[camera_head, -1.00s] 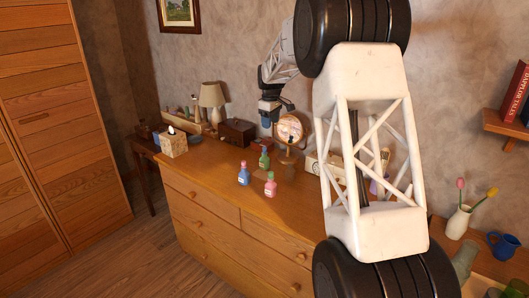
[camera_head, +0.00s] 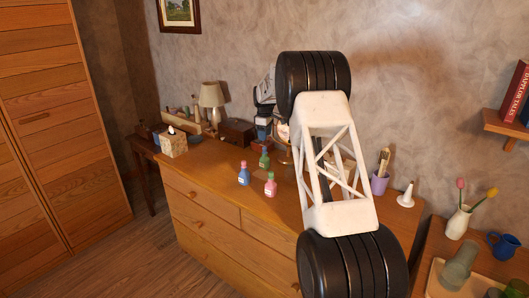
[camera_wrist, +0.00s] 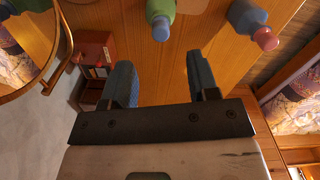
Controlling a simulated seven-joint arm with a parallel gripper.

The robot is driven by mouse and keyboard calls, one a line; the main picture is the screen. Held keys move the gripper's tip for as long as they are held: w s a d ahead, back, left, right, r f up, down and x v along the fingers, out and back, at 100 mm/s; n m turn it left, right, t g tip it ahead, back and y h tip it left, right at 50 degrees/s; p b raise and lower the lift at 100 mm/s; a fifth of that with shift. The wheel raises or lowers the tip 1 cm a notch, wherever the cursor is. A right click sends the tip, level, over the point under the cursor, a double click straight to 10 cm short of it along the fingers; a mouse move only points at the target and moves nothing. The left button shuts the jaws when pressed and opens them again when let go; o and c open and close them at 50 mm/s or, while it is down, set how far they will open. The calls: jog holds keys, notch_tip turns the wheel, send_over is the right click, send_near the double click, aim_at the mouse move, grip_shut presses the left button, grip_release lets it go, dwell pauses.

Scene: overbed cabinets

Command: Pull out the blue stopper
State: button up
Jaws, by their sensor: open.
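The green bottle (camera_head: 264,162) stands upright on the dresser with the blue stopper (camera_head: 265,150) in its neck. In the wrist view the green bottle (camera_wrist: 160,7) is at the top centre, its blue stopper (camera_wrist: 161,31) pointing towards my gripper. My gripper (camera_wrist: 161,70) is open and empty; the stopper lies beyond the fingertips, between their lines, not touched. In the head view my gripper (camera_head: 262,136) is just above the green bottle, pointing down.
A blue bottle (camera_head: 244,177) with a red stopper and a pink bottle (camera_head: 270,189) stand close by in front. A round mirror (camera_wrist: 25,45), a brown box (camera_head: 237,131), a lamp (camera_head: 212,96) and a tissue box (camera_head: 174,145) stand around. The dresser's front left top is clear.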

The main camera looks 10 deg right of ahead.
aim_at(264, 148)
jog(key=shift+f, duration=1.3)
jog(key=shift+f, duration=0.1)
jog(key=shift+f, duration=2.5)
jog(key=c, duration=1)
